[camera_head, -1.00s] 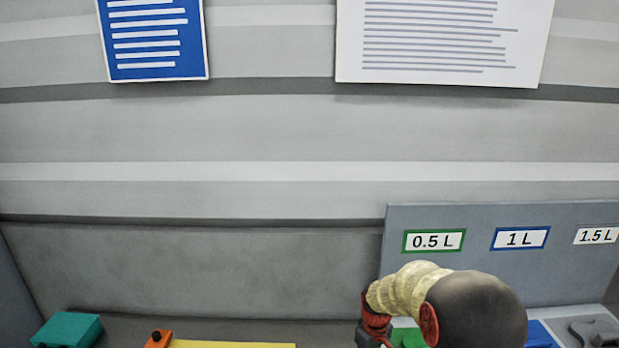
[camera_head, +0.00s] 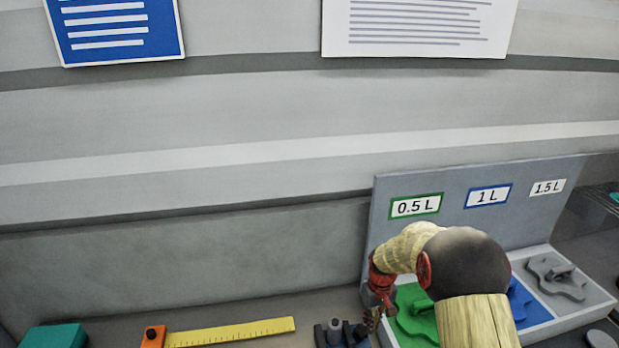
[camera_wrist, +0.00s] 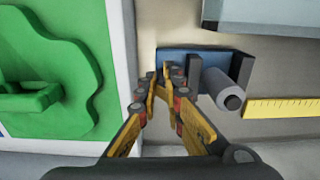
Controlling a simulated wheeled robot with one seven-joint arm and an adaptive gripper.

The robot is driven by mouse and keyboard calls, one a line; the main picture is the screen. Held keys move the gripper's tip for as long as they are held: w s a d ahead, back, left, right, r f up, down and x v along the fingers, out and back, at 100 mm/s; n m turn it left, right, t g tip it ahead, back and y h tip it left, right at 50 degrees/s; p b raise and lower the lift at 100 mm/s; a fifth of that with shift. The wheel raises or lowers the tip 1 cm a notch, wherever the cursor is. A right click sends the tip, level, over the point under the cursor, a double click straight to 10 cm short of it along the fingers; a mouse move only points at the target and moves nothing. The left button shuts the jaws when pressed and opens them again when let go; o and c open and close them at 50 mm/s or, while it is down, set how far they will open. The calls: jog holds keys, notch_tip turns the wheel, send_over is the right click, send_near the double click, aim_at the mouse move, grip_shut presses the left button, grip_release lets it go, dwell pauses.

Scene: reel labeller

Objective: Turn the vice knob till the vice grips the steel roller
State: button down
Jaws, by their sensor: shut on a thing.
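The vice shows in the wrist view with a blue base (camera_wrist: 204,57) and two dark jaws (camera_wrist: 241,68). The grey steel roller (camera_wrist: 224,92) stands between the jaws; I cannot tell whether both jaws touch it. My gripper (camera_wrist: 166,80), with yellow fingers and red joints, is at the vice's left end in the wrist view. Its fingertips are shut on the vice knob, which they mostly hide. In the head view the vice (camera_head: 335,337) is at the bottom edge, partly cut off, with my gripper (camera_head: 372,318) at its right side.
A yellow ruler (camera_head: 230,332) with an orange end block (camera_head: 153,337) lies left of the vice. A teal block (camera_head: 53,338) is farther left. A tray with green (camera_head: 415,322), blue and grey sections stands at right, below a panel (camera_head: 470,235) labelled by litres.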

aim_at(361, 332)
jog(key=shift+m, duration=0.3)
jog(key=shift+f+b, duration=1.9)
jog(key=shift+f, duration=1.5)
jog(key=shift+s+f, duration=0.15)
jog(key=shift+s, duration=0.05)
jog(key=shift+s+f, duration=0.1)
jog(key=shift+a+f, duration=0.2)
jog(key=shift+a, duration=0.1)
jog(key=shift+s+a+r, duration=0.1)
jog(key=shift+a+r, duration=0.05)
jog(key=shift+a, duration=0.5)
jog(key=shift+w+a+r, duration=0.2)
jog(key=shift+a, duration=0.45)
